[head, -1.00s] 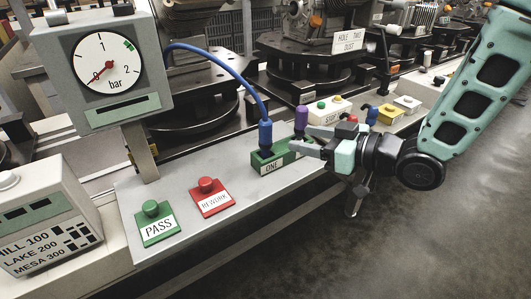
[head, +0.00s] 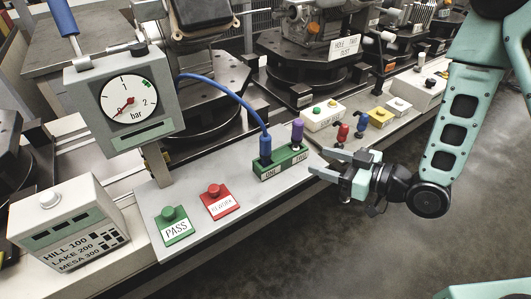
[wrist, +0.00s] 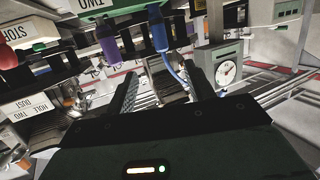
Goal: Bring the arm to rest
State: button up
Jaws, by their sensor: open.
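My gripper (head: 316,161) is open and empty in the head view, its fingers pointing left over the right edge of the grey bench strip. It is just right of the green block (head: 281,165), apart from it. A blue plug (head: 265,146) with a blue hose stands upright on the block's left part, and a purple plug (head: 297,132) stands on its right part. In the wrist view my gripper (wrist: 164,76) shows nothing between its fingers. The blue plug (wrist: 158,33) and purple plug (wrist: 106,42) appear beyond it.
A green PASS button (head: 168,213) and a red button (head: 214,191) are on the strip's front left. A gauge (head: 128,100) stands behind them; a display box (head: 62,222) is at far left. Red (head: 342,134) and blue (head: 362,128) plugs stand behind my gripper. Floor at right is clear.

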jog(key=shift+s+d, duration=0.1)
jog(key=shift+d, duration=0.05)
jog(key=s+r+m+g+h, duration=0.1)
jog(key=s+r+g+h, duration=0.3)
jog(key=s, duration=0.6)
jog(key=s+r+m+g+h+p, duration=0.1)
jog(key=s+r+m+g+h, duration=0.1)
jog(key=s+r+g+h, duration=0.3)
jog(key=s+r+h, duration=0.3)
jog(key=s+r, duration=0.1)
jog(key=s, duration=0.1)
jog(key=shift+s+a+p, duration=0.2)
jog(key=shift+s+p, duration=0.05)
jog(key=shift+p, duration=0.05)
dwell(1.4)
